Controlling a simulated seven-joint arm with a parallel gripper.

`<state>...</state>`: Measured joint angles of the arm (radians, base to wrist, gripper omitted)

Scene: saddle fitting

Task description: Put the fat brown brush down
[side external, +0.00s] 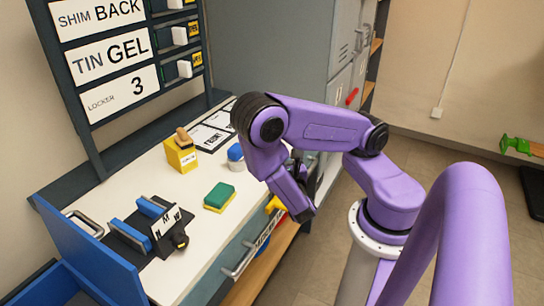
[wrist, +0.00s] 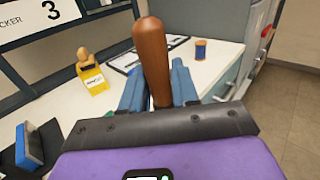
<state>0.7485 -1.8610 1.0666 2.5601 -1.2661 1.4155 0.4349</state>
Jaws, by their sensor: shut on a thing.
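My gripper (wrist: 156,88) is shut on a brown, thick, rounded handle (wrist: 151,50), which I take to be the fat brown brush. The handle stands up between the two blue fingers in the wrist view. Its lower end is hidden behind the dark gripper body, and no bristles show. In the side view my gripper (side external: 300,208) is near the bench's front edge, and I cannot make out the brush there. The white bench top (side external: 160,183) lies to its left.
On the bench are a yellow box (side external: 181,158) with a tan-topped thing in it, a green and yellow sponge (side external: 219,196), a blue-and-white item (side external: 236,154), a dark plate with blue blocks (side external: 128,236) and a lettered sheet (side external: 209,134). Grey lockers (side external: 343,75) stand behind.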

